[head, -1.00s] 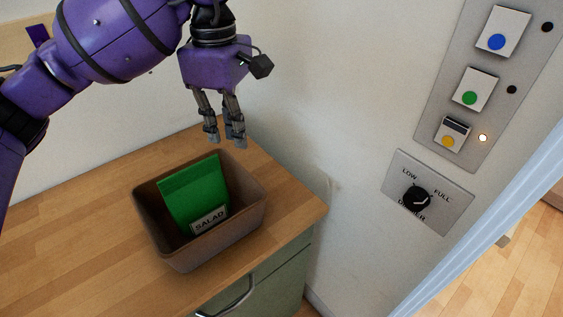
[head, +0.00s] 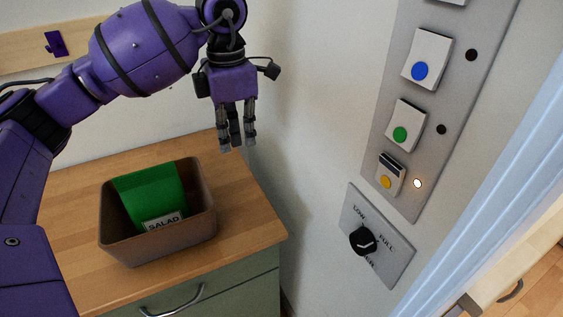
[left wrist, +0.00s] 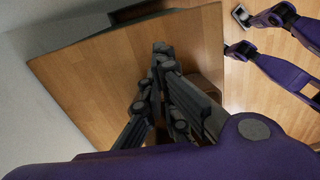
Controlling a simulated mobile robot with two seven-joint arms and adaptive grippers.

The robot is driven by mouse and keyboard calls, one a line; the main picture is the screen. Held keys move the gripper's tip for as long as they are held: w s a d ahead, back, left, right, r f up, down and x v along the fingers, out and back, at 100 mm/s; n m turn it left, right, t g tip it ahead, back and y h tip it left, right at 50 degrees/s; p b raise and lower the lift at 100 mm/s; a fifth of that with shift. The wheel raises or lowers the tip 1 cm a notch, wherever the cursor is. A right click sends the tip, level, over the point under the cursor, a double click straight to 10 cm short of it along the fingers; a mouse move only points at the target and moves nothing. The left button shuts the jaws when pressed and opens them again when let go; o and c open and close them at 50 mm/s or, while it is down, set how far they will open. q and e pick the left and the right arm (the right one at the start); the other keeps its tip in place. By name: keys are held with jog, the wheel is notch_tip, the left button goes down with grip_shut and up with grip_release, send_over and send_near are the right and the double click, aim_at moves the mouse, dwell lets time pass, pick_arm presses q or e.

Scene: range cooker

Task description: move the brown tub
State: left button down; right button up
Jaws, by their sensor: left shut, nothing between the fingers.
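The brown tub (head: 180,238) stands upright on the wooden worktop in the head view. A green bag labelled SALAD (head: 150,195) stands inside it, leaning. My left gripper (head: 237,146) hangs fingers down above the worktop, beyond the tub's back right corner and apart from it. It is shut and empty. In the left wrist view its fingers (left wrist: 161,48) point over the worktop, and a brown piece of the tub (left wrist: 208,86) shows partly hidden behind them. My right gripper is not in view.
The worktop (head: 60,215) is clear around the tub. A white wall rises close by on the right, with a switch panel (head: 425,110) and a dimmer knob (head: 363,241). A green drawer with a metal handle (head: 172,303) is below the front edge.

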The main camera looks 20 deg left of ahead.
pick_arm(q)
jog(key=shift+n, duration=0.3)
jog(key=f, duration=1)
jog(key=shift+s+a+f+p, duration=0.1)
jog(key=shift+a+f+p, duration=0.15)
jog(key=shift+p, duration=0.1)
jog(key=shift+s+a+r+p, duration=0.25)
jog(key=shift+s+a+p, duration=0.2)
jog(key=shift+s+a, duration=0.65)
jog(key=shift+s+f, duration=0.1)
jog(key=shift+s, duration=0.15)
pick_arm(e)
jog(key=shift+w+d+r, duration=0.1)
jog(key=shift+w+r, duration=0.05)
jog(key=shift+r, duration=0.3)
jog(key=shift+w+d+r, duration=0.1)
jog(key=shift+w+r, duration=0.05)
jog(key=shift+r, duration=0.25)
pick_arm(q)
jog(key=shift+a, duration=0.1)
